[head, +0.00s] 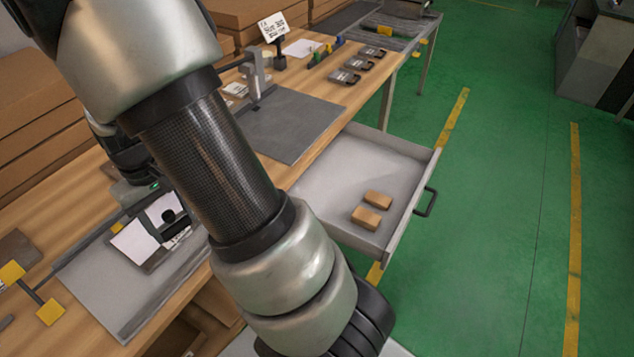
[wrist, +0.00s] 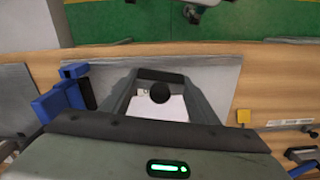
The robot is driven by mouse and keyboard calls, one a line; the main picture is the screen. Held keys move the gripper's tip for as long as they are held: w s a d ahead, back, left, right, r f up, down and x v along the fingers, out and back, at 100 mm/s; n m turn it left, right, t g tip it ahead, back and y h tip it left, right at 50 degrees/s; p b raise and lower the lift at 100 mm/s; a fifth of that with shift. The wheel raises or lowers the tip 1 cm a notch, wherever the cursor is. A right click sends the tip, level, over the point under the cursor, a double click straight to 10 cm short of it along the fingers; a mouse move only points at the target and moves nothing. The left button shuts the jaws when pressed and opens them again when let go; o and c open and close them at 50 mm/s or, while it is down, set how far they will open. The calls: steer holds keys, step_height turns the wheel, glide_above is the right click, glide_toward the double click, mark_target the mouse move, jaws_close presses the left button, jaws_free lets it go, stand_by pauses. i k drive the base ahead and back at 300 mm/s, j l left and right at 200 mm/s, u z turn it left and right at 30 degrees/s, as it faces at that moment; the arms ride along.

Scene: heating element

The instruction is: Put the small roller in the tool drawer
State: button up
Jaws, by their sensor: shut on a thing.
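My gripper (head: 170,228) is over the grey mat on the near part of the workbench, outside the drawer. In the wrist view its fingers (wrist: 160,76) come together around a dark round end (wrist: 160,92), which I take to be part of the small roller; the rest of it is hidden. The same dark round end (head: 168,215) shows between the fingers in the head view. The tool drawer (head: 330,178) is pulled open to the right of the bench, with two small wooden blocks (head: 366,218) inside.
My arm crosses the middle of the head view and hides part of the bench and drawer. White paper (head: 133,245) lies by the gripper. A grey mat (head: 290,126) with a stand (head: 255,75) is farther back. The drawer floor around the blocks is clear.

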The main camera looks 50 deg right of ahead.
mark_target(363, 186)
steer(key=k+l+u, duration=0.1)
steer(key=k+l, duration=0.6)
steer(key=l, duration=0.15)
steer(key=k+l, duration=0.15)
steer(key=l, duration=0.15)
steer(key=k+l+u, duration=0.1)
steer(key=l, duration=1.3)
steer(key=i+u, duration=0.05)
